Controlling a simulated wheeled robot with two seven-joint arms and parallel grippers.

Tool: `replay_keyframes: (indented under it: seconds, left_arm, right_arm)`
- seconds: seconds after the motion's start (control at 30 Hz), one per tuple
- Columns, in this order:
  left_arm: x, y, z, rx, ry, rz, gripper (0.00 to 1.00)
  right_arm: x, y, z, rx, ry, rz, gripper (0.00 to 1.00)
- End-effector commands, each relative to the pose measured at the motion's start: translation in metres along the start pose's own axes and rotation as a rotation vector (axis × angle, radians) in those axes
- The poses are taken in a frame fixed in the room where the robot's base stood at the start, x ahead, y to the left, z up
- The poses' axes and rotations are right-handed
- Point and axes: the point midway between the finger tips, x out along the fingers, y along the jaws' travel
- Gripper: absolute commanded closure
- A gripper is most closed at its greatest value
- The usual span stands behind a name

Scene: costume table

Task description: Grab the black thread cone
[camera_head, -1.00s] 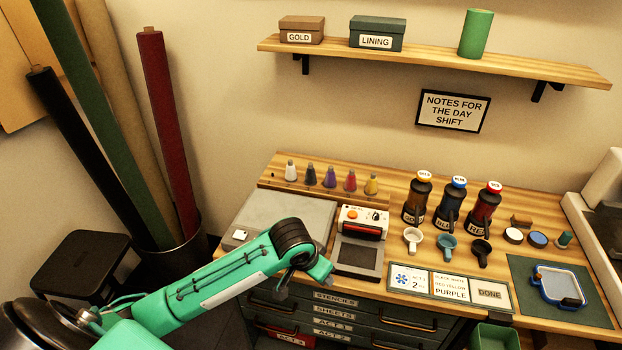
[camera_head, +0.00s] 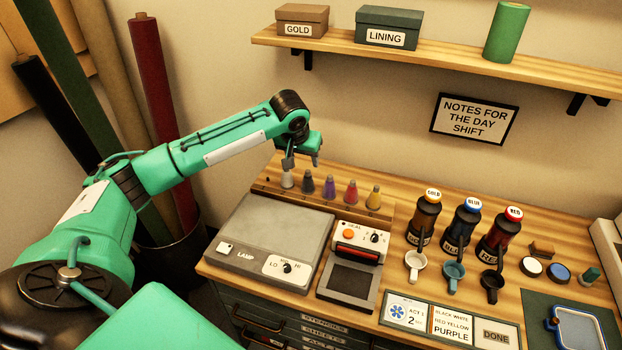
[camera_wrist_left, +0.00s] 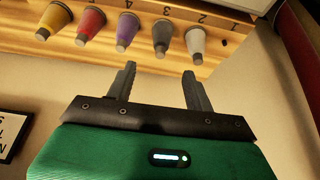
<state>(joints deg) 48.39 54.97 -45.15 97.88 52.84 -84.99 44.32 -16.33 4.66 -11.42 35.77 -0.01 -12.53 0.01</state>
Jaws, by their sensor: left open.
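The black thread cone (camera_head: 308,184) stands on the wooden rack at the back left of the table, between the white cone (camera_head: 288,179) and the purple cone (camera_head: 328,187). In the left wrist view the black cone (camera_wrist_left: 162,38) shows dark grey, a little beyond the gap between the fingers. My left gripper (camera_head: 302,161) is open and empty. It hovers just above the white and black cones, apart from them as far as I can see. Its two fingers also show in the left wrist view (camera_wrist_left: 159,72). My right gripper is not in view.
Red (camera_head: 351,191) and yellow (camera_head: 373,197) cones stand farther right on the rack. A grey lamp plate (camera_head: 270,235) and a sealing device (camera_head: 355,262) lie in front. Bottles and cups stand to the right. A shelf (camera_head: 430,55) hangs above.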

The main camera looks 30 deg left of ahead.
Motion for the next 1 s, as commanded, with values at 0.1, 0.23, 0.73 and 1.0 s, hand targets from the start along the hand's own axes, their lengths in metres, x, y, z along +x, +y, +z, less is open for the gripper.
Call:
replay_keyframes:
  seconds: [0.1, 0.23, 0.73, 1.0]
  left_arm:
    - [0.025, 0.000, 0.000, -0.001, -0.004, -0.001, 0.47]
    - [0.047, 0.000, 0.000, 0.000, -0.002, -0.001, 0.47]
    - [0.095, -0.002, -0.008, 0.002, -0.003, -0.002, 0.47]
    - [0.113, -0.003, -0.007, 0.002, 0.000, -0.001, 0.47]
  right_arm:
    - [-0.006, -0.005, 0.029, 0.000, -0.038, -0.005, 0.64]
    - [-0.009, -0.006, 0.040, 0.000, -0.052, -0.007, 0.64]
    - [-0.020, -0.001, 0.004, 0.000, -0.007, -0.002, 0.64]
    - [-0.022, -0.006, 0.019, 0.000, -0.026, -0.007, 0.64]
